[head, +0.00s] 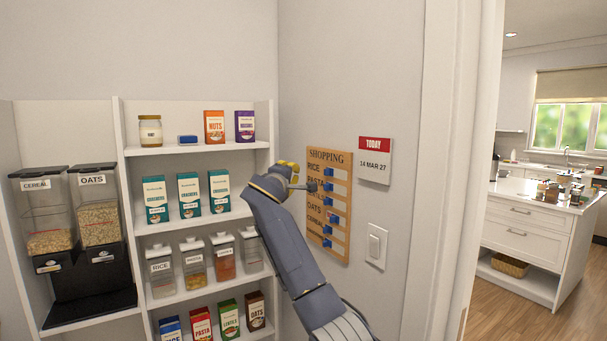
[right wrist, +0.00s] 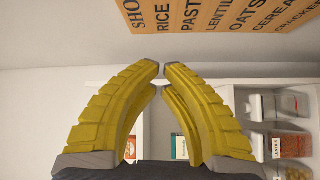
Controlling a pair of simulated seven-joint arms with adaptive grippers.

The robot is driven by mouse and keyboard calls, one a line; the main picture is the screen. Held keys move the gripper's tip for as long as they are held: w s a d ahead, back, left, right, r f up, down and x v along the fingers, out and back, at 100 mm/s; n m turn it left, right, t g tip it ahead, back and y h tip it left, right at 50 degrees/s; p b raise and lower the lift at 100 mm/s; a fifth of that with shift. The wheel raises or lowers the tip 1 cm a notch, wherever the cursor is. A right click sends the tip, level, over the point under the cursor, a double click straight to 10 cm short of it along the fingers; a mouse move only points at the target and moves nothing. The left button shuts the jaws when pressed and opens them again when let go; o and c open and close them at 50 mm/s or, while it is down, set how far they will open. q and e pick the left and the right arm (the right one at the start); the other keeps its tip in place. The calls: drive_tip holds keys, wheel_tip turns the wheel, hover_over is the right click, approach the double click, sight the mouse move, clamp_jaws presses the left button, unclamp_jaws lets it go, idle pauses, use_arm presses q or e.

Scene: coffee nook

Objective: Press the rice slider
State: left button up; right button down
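The wooden SHOPPING board (head: 346,158) hangs on the wall right of the shelves, with a column of blue sliders beside printed names. The top slider, in the RICE row (head: 328,172), is at the right of its word. My right gripper (head: 289,168) is just left of the board's upper part, near the RICE and PASTA rows and apart from the slider. In the right wrist view its yellow fingers (right wrist: 161,69) are brought together at the tips with nothing between them. The board's lettering (right wrist: 185,15) shows there above the fingertips; no slider is visible. My left gripper is out of view.
A TODAY calendar (head: 374,161) and a light switch (head: 376,246) are right of the board. Shelves with boxes and jars (head: 194,267) stand left, beside cereal and oats dispensers (head: 98,222). A doorway opens right onto a kitchen island (head: 528,222).

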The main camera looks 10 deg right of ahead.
sight(327, 172)
drive_tip(key=shift+s+d+f+g+h, duration=0.15)
drive_tip(key=shift+s+d+g+h, duration=0.65)
drive_tip(key=shift+d, duration=0.25)
drive_tip(key=shift+x, duration=4.9)
drive_tip(key=shift+s+d, duration=0.2)
drive_tip(key=shift+s, duration=0.45)
drive_tip(key=shift+s+d, duration=0.25)
drive_tip(key=shift+s, duration=0.35)
drive_tip(key=shift+s+d, duration=0.2)
drive_tip(key=shift+s, duration=0.45)
